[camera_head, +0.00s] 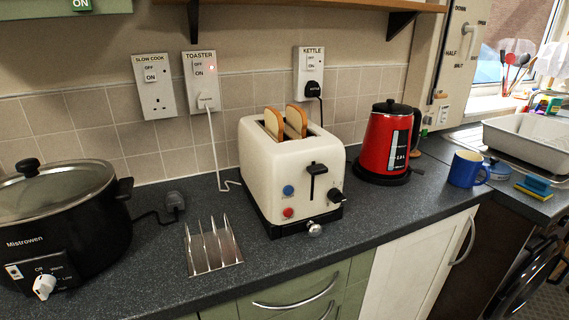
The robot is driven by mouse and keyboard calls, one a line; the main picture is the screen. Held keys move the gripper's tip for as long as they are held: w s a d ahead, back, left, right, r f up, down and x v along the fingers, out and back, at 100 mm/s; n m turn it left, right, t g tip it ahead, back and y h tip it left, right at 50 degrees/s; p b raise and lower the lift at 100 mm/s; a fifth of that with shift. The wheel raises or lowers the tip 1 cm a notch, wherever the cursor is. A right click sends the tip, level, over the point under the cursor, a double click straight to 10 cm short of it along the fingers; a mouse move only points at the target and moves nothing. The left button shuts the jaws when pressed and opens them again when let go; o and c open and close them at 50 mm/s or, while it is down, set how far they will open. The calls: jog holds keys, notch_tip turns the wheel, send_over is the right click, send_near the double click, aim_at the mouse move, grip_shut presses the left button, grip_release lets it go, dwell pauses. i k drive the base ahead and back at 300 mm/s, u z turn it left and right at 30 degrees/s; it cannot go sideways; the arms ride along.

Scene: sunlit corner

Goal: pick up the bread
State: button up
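Two slices of bread stand upright in the slots of the cream toaster (255,165), their upper parts showing above its top. The left slice of bread (273,124) and the right slice of bread (296,121) are side by side and slightly apart. Their lower parts are hidden inside the toaster. The toaster's black lever (316,170) is at the upper part of its front face. My gripper is not in view.
A metal toast rack (213,250) stands empty on the dark counter (160,285) in front of the toaster. A black slow cooker (62,225) is at left. A red kettle (386,143) and blue mug (466,169) are at right. A wooden shelf (300,5) overhangs the back.

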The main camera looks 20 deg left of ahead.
aim_at(273, 119)
jog(key=z, duration=0.8)
jog(key=i, duration=0.8)
jog(key=u, duration=2.15)
jog(key=k, duration=0.5)
jog(key=u, duration=0.85)
jog(key=i, duration=0.65)
jog(key=u, duration=0.15)
